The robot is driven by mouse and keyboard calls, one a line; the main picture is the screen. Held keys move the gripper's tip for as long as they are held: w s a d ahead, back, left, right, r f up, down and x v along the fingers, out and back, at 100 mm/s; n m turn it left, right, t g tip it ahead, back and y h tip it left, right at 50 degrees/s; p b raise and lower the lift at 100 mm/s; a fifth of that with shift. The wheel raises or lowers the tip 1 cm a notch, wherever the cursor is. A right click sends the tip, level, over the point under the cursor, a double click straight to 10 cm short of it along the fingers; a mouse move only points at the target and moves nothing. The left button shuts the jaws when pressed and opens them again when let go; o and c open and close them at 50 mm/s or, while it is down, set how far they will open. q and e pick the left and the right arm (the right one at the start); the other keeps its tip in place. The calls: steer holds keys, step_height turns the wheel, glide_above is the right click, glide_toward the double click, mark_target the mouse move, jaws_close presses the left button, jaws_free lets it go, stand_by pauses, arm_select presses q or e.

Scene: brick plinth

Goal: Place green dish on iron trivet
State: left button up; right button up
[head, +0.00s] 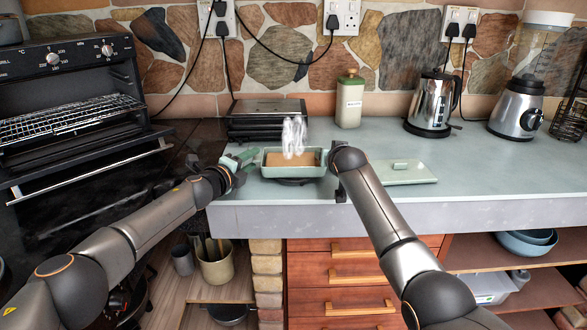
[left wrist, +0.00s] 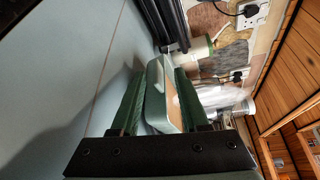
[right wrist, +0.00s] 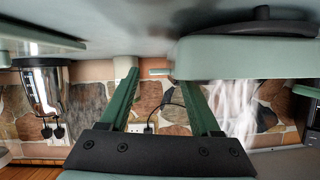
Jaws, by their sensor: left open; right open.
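The green dish (head: 293,171), with brown food in it and steam above, stands level near the counter's front edge. The dark iron trivet (head: 292,182) shows under it; in the upside-down right wrist view the trivet (right wrist: 262,27) lies between dish (right wrist: 245,58) and counter, and the dish appears to rest on it. My left gripper (head: 243,160) is open at the dish's left end; its fingers lie either side of the dish (left wrist: 156,90) in the left wrist view. My right gripper (right wrist: 160,78) is open beside the dish's right end, empty; in the head view my wrist mostly hides it.
A green lid (head: 405,174) lies on the counter to the right. Behind are a black grill press (head: 267,120), a green canister (head: 349,103), a kettle (head: 430,105) and a blender (head: 517,108). An open oven (head: 70,100) stands left.

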arm_select(q)
steer(key=v, duration=1.1)
steer(key=shift+s, duration=0.3)
arm_select(e)
steer(key=v, duration=1.2)
stand_by(0.3)
arm_select(q)
steer(key=shift+a, duration=0.1)
stand_by(2.3)
